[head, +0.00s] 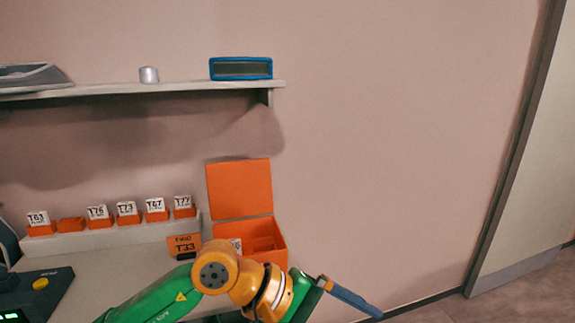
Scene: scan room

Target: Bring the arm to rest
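My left arm, green and orange, comes in from the lower left and bends over the desk's front right corner. The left gripper (356,300) points down and right past the desk, in front of bare wall. Only a blue finger-like part of it shows clearly, so its opening cannot be judged. I see nothing held at its tip. My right gripper is not in view.
An open orange box (240,190) stands behind my arm at the desk's right end. Several labelled tags in orange holders (127,213) line a white ledge (100,238). A dark device (45,290) sits left. Right of the desk is clear.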

